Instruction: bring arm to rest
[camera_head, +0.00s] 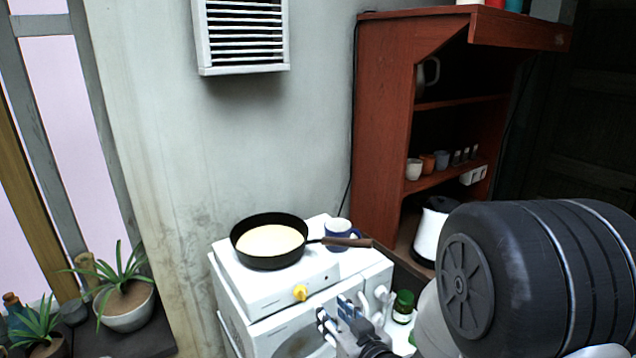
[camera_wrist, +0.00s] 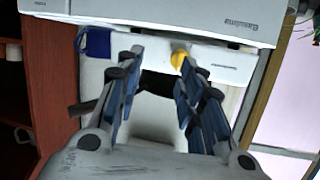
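My gripper (camera_head: 338,313) is in front of the white stove unit, at lower centre of the head view. In the wrist view its blue-grey fingers (camera_wrist: 155,85) stand apart with nothing held between them. My arm's dark, rounded link fills the lower right of the head view.
A black frying pan (camera_head: 270,240) with pale contents sits on the white hob (camera_head: 265,285), its handle pointing right. A blue mug (camera_head: 338,235) stands behind the handle. A yellow knob (camera_head: 300,292) is on the hob's front. A red-brown shelf (camera_head: 380,110) stands right; potted plants (camera_head: 125,305) stand left.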

